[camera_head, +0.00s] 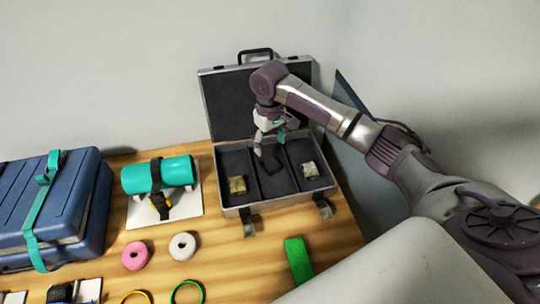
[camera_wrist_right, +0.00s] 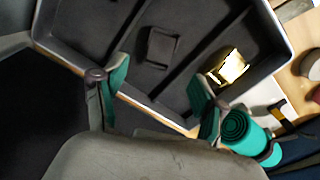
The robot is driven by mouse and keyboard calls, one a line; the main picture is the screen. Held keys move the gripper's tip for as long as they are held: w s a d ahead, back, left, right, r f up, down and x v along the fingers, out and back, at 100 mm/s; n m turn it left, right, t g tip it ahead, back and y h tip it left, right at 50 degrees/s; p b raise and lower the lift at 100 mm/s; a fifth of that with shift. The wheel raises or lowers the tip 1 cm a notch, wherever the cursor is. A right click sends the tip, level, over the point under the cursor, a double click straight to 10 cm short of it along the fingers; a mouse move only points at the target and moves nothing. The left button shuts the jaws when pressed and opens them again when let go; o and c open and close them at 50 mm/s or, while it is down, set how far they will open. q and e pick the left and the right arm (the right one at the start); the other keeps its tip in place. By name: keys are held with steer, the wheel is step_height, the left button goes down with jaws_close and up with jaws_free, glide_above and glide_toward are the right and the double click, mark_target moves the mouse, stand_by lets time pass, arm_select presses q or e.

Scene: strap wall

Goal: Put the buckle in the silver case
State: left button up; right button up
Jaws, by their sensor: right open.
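The silver case (camera_head: 222,178) stands open at the back of the table, its dark lid raised against the wall. Its tray has several compartments. A black square buckle (camera_head: 271,165) appears to lie in the middle compartment; it also shows on the dark floor in the right wrist view (camera_wrist_right: 161,46). My right gripper (camera_head: 269,143) is above the middle of the case, pointing down. Its teal-padded fingers are spread with nothing between them, as the right wrist view (camera_wrist_right: 157,100) shows. The buckle is apart from both fingers. My left gripper is out of view.
A gold block (camera_head: 237,185) and a pale block (camera_head: 310,170) lie in the side compartments. A strapped teal roll (camera_head: 160,175) and a blue case (camera_head: 65,215) stand left. Pink (camera_head: 135,256) and white (camera_head: 182,246) rolls and a green piece (camera_head: 298,260) lie in front.

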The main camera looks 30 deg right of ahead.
steer(key=shift+r, duration=2.4)
